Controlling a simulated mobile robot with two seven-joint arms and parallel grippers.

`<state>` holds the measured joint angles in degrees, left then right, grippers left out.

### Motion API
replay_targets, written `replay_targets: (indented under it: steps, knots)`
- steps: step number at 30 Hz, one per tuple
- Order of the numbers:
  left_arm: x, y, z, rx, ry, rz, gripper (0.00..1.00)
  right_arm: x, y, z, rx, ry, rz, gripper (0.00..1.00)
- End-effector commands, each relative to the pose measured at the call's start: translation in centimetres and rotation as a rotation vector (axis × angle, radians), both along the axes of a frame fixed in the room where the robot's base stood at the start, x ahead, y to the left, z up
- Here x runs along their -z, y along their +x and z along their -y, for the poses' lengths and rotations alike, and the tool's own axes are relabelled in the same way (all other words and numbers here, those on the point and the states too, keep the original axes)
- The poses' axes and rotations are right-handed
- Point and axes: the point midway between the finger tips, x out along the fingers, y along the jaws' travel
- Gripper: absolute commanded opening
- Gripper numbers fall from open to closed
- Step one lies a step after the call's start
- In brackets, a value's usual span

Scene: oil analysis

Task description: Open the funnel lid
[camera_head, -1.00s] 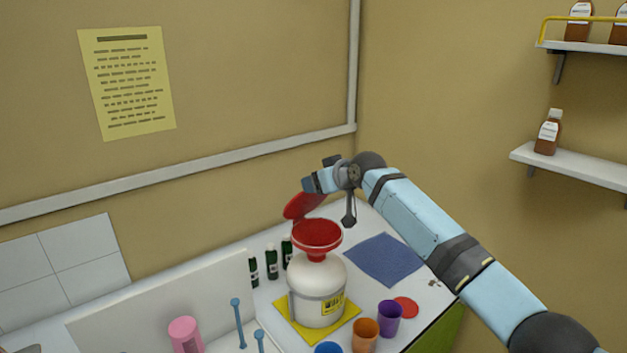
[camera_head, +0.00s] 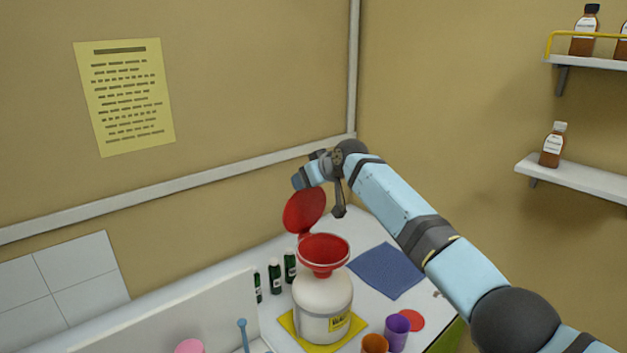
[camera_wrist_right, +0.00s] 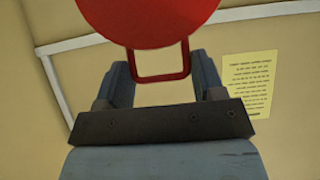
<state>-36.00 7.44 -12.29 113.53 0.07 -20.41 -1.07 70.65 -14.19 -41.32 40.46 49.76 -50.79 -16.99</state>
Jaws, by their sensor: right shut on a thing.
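The red funnel (camera_head: 325,262) sits in the top of a white jug (camera_head: 320,297). Its round red lid (camera_head: 304,211) stands raised at the funnel's back left, tilted up, with the funnel mouth uncovered. My right gripper (camera_head: 310,178) is at the lid's upper edge. My left gripper is not in view.
The jug stands on a yellow mat (camera_head: 351,333). Small dark bottles (camera_head: 274,277) stand left of it. A blue cloth (camera_head: 387,270), a purple cup (camera_head: 397,332), an orange cup (camera_head: 375,344) and a red disc (camera_head: 411,320) are to the right. Walls rise close behind.

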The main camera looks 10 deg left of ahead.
Motion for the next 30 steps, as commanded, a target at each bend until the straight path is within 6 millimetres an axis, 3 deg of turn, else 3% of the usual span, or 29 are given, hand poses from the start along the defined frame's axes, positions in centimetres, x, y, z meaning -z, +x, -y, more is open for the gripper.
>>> replay_targets:
  steps: [1,20,21,22,30]
  knots:
    - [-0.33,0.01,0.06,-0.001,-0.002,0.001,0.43,-0.7,0.17,-0.32,0.001,-0.004,-0.004,0.2]
    - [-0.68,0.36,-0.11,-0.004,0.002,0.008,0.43,-0.04,0.32,-0.81,-0.003,-0.044,-0.039,0.2]
    - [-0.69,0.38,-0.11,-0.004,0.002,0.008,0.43,-0.02,0.31,-0.81,-0.003,-0.044,-0.039,0.67]
    - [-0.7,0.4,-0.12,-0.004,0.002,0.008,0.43,-0.01,0.31,-0.8,-0.003,-0.045,-0.04,0.73]
    - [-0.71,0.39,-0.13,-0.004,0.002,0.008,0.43,-0.04,0.35,-0.73,-0.002,-0.045,-0.038,0.73]
